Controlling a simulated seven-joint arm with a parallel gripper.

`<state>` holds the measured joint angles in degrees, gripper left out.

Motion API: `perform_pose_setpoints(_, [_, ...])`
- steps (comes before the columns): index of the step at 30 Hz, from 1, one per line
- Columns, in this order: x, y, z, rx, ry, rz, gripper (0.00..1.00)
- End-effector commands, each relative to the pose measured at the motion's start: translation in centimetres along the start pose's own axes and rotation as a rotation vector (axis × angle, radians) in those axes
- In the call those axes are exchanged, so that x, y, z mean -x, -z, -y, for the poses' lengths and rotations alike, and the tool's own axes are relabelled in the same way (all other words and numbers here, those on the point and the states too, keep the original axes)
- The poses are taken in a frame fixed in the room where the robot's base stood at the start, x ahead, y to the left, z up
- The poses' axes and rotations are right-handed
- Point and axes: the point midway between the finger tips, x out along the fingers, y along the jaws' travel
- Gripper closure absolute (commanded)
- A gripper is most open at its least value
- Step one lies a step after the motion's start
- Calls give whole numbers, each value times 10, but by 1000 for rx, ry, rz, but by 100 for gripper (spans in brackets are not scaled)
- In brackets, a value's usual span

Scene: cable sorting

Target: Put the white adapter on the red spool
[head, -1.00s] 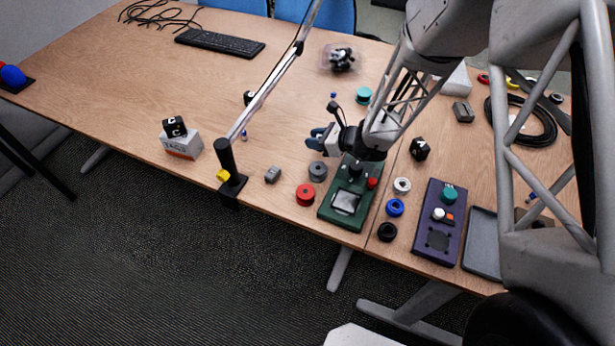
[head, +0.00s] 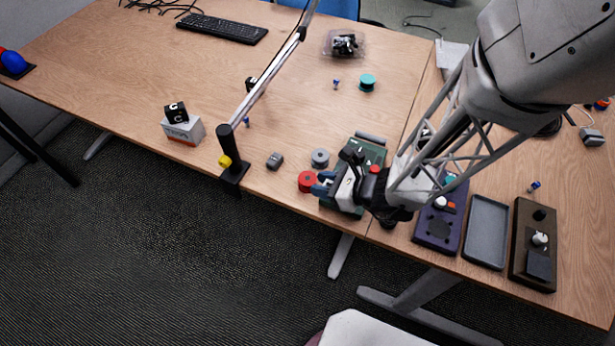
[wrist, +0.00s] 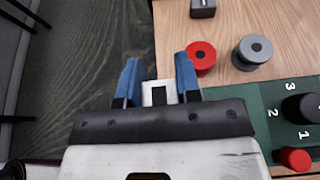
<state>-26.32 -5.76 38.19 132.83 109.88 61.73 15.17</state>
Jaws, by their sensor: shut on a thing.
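The red spool (head: 307,181) stands near the front edge of the table. It also shows in the wrist view (wrist: 203,58), just beyond and to the right of my right blue fingertip. My gripper (head: 323,184) has blue fingers and hangs close to the red spool, over the front of the green panel. In the wrist view my gripper (wrist: 157,80) is shut on the white adapter (wrist: 147,87), which shows white with a dark middle between the fingers. The adapter appears over the table's edge and beside the spool, not on it. In the head view I cannot make out the adapter.
A grey spool (head: 320,157) stands just behind the red one. A small grey block (head: 274,160) lies to the left. The green panel (head: 370,151), with a red button (wrist: 295,158), is partly under my gripper. A lamp post (head: 229,157) stands further left.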

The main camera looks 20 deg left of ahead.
Motion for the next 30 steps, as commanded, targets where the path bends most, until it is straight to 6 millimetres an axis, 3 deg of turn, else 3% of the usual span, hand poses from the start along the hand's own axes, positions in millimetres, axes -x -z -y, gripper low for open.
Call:
perform_pose_setpoints(6, [19,5,-39,0,0,0,92])
perform_pose_setpoints(11, [26,7,-54,0,0,-1,92])
perform_pose_setpoints(30, [24,7,-54,0,-1,-1,92])
